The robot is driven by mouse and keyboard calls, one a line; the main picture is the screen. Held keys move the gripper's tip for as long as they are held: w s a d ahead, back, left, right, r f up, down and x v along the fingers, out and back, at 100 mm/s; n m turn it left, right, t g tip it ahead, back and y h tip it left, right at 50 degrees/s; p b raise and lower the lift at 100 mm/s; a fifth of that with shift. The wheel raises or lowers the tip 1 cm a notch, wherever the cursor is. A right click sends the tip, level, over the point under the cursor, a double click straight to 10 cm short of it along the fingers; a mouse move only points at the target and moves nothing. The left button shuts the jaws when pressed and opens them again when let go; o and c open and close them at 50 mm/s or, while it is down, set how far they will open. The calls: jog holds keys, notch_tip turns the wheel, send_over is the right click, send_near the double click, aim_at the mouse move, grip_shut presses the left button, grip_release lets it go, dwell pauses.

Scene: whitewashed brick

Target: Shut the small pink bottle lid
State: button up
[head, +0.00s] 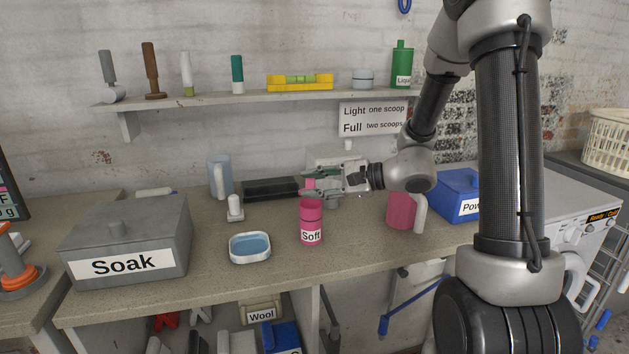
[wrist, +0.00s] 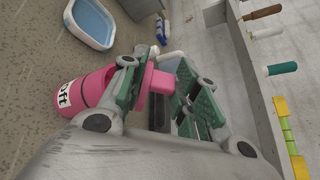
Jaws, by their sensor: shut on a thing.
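The small pink bottle (head: 311,226), labelled "Soft", stands upright on the counter, left of my arm. It shows sideways in the wrist view (wrist: 88,90). My gripper (head: 312,183) reaches in from the right just above and behind the bottle top. In the wrist view its green-padded fingers (wrist: 157,75) are closed on a pink piece, which looks like the bottle lid (wrist: 160,80). The fingers partly cover this piece.
A blue-filled dish (head: 250,260) and a grey "Soak" box (head: 170,235) stand to the left. A pink mug (head: 401,212) and a blue box (head: 458,190) stand to the right. A dark tray (head: 270,188) lies behind. The counter's front edge is close to the bottle.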

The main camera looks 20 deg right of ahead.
jog(key=shift+s+a+f+n+t, duration=0.1)
jog(key=shift+s+f+n+t, duration=0.25)
jog(key=shift+n, duration=0.4)
jog(key=shift+s+a+f+n+t, duration=0.1)
jog(key=shift+s+f+n+t, duration=0.2)
jog(key=shift+n, duration=0.45)
jog(key=shift+y, duration=0.3)
jog(key=o, duration=0.6)
jog(key=shift+o, duration=0.2)
jog(key=shift+s+d, duration=0.1)
jog(key=v, duration=1.1)
jog(key=shift+s+d, duration=0.3)
jog(key=shift+o, duration=0.3)
jog(key=shift+r, duration=0.1)
